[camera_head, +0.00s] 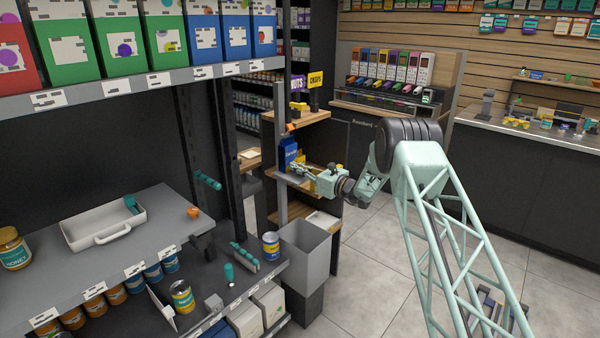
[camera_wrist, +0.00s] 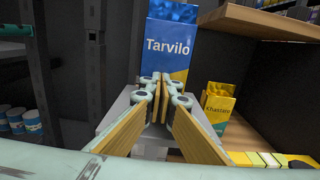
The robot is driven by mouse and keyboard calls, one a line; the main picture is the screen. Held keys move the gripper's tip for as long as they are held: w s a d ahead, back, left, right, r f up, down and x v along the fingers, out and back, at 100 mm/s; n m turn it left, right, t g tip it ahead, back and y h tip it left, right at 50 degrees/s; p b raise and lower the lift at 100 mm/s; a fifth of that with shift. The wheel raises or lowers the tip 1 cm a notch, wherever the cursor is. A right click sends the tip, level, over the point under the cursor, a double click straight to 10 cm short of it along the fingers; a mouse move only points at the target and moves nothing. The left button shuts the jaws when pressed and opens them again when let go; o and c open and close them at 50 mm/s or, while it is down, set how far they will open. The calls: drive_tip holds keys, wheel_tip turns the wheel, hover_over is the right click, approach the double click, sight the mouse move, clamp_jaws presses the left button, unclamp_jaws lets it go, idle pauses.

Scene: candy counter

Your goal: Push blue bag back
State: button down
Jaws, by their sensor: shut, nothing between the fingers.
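The blue bag (camera_wrist: 178,50), labelled Tarvilo with a yellow lower part, stands upright on a shelf in the wrist view. It also shows small in the head view (camera_head: 289,152). My gripper (camera_wrist: 160,82) is shut and empty, with its fingertips in front of the lower part of the bag. I cannot tell whether the fingertips touch it. In the head view my gripper (camera_head: 294,170) is at the middle shelf of the small wooden unit, level with the bag's lower part. The fingers hide part of the bag's base.
A yellow Khastaro pack (camera_wrist: 218,105) stands right of the bag. A wooden shelf board (camera_wrist: 265,22) overhangs at the upper right. A dark upright post (camera_wrist: 95,70) is on the left. A grey bin (camera_head: 305,250) stands below the unit, and open floor (camera_head: 375,270) lies to its right.

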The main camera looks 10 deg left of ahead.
idle(0.4)
drive_tip(key=p+v, duration=0.1)
drive_tip(key=v, duration=1.3)
idle(0.4)
drive_tip(key=s+r+n+g+h, duration=0.1)
drive_tip(key=s+r+n+g, duration=0.25)
drive_tip(key=s+r, duration=0.7)
drive_tip(key=s+r+n+g+h, duration=0.15)
drive_tip(key=s+r+n, duration=0.45)
drive_tip(key=s, duration=0.8)
drive_tip(key=s+r+n+g+h, duration=0.1)
drive_tip(key=s+r+n+g, duration=0.3)
drive_tip(key=s+r, duration=0.7)
drive_tip(key=s+d+r+n+h, duration=0.1)
drive_tip(key=s+d+n+h, duration=0.3)
drive_tip(key=s, duration=0.8)
drive_tip(key=s+d+r+n+h, duration=0.15)
drive_tip(key=s+d, duration=0.45)
drive_tip(key=s, duration=0.7)
drive_tip(key=s+d+f+n+t+h, duration=0.2)
drive_tip(key=s+d+n+h, duration=0.3)
drive_tip(key=s+d, duration=1.2)
drive_tip(key=s+t+h, duration=0.1)
drive_tip(key=s, duration=0.2)
drive_tip(key=shift+s+d+n, duration=0.4)
